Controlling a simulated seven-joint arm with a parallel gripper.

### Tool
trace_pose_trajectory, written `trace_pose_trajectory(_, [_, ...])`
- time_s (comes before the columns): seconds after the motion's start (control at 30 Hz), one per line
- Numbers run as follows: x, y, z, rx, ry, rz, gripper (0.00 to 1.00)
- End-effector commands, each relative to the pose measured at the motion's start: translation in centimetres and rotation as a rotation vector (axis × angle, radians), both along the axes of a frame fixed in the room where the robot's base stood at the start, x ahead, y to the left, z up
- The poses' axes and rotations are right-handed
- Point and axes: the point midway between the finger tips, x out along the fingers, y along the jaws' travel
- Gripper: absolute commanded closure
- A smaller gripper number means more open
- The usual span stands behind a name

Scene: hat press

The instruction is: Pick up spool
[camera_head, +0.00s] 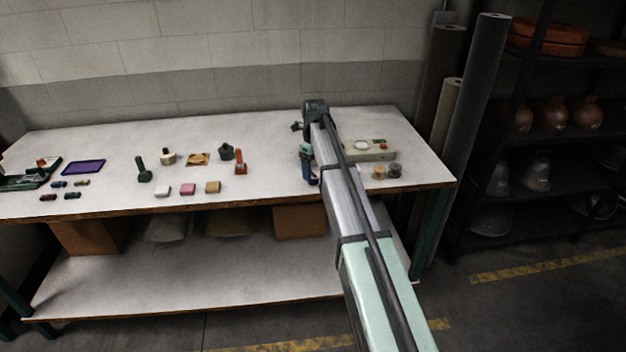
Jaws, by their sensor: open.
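Two small round spool-like pieces sit side by side near the front right of the white table: a tan one (378,172) and a darker grey-brown one (394,171). They look upright, and I cannot tell which is meant. My gripper (312,181) seems to hang low over the table at the left side of my arm, left of these two pieces and apart from them. Its fingers are small and partly hidden by the arm link. It is open, and nothing shows between its fingers.
A pale box-like device (372,151) with a round top stands just behind the spools. Stamps, small blocks, a purple pad (84,167) and several small coloured cylinders lie to the left.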

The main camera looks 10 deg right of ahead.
Motion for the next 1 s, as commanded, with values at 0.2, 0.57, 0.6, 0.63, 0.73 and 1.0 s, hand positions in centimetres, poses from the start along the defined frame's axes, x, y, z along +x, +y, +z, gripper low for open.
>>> trace_pose_trajectory(0.2, [-0.1, -0.2, -2.9, 0.001, 0.000, 0.001, 0.25])
trace_pose_trajectory(0.57, [-0.1, -0.2, -3.6, 0.002, -0.002, 0.001, 0.30])
trace_pose_trajectory(0.6, [-0.1, -0.2, -3.6, 0.002, -0.002, 0.001, 0.34])
trace_pose_trajectory(0.63, [-0.1, -0.2, -3.6, 0.002, -0.002, 0.001, 0.37])
trace_pose_trajectory(0.73, [-0.1, -0.2, -3.6, 0.002, -0.002, 0.001, 0.46])
trace_pose_trajectory(1.0, [-0.1, -0.2, -3.6, 0.002, -0.002, 0.001, 0.72])
